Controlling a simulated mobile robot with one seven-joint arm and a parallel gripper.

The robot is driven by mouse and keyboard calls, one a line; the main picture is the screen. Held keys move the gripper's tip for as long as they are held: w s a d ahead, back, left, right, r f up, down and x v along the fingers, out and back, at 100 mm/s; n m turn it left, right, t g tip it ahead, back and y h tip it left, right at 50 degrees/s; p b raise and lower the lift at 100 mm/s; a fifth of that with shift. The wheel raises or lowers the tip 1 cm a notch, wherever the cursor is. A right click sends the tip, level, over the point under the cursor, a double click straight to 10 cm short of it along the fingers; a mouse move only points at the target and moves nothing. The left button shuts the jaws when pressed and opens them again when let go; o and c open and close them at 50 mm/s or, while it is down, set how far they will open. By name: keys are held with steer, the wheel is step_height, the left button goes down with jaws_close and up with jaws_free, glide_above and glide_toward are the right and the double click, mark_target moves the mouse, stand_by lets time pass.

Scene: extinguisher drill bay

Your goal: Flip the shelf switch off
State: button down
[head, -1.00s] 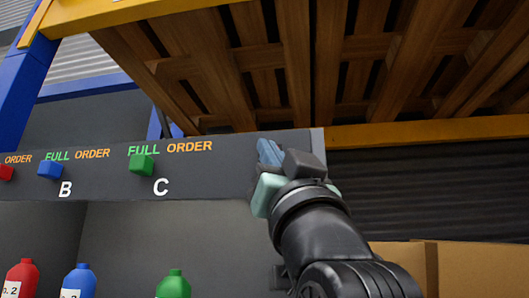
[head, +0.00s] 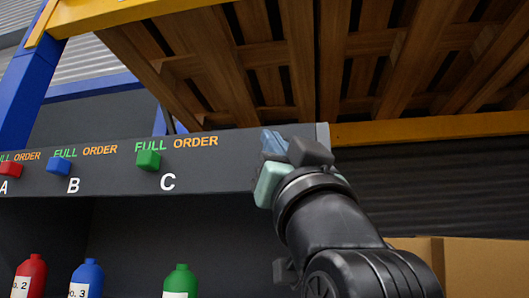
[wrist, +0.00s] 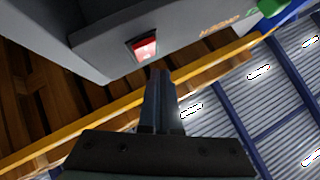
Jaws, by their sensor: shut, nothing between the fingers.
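The shelf switch (wrist: 145,48) is a lit red rocker in a dark frame on the grey shelf beam; it shows in the wrist view just beyond my fingertips. In the head view the beam (head: 230,172) runs across the middle, and my gripper hides the switch near its right end. My gripper (wrist: 160,74) is shut with nothing in it, its fingertips just below the switch in the wrist view. I cannot tell whether they touch it. My gripper also shows in the head view (head: 272,145), in front of the beam's right end.
Red (head: 10,170), blue (head: 59,167) and green (head: 149,160) knobs sit along the beam under FULL ORDER labels. Red, blue and green bottles (head: 180,281) stand below. A wooden pallet (head: 370,60) on a yellow rack beam hangs overhead. Cardboard boxes (head: 480,265) are at lower right.

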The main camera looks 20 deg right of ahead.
steer(key=s+a, duration=0.1)
steer(key=s+b, duration=0.1)
steer(key=s+a+b, duration=0.1)
steer(key=s, duration=0.1)
steer(key=shift+a+f, duration=0.3)
steer(key=shift+a, duration=0.05)
stand_by(0.6)
steer(key=s+a+f+y+b, duration=0.1)
steer(key=a+f+b, duration=0.3)
steer(key=f, duration=0.7)
steer(key=s+a+f+n+y+b, duration=0.1)
steer(key=a+f+b, duration=0.4)
steer(key=f, duration=0.6)
steer(key=s+a+f+n+b, duration=0.1)
steer(key=a+f+b, duration=0.3)
steer(key=f, duration=0.7)
steer(key=shift+s+a+f+y+b, duration=0.15)
steer(key=shift+s+f+y+b, duration=0.2)
steer(key=shift+b, duration=0.65)
steer(key=shift+w, duration=0.1)
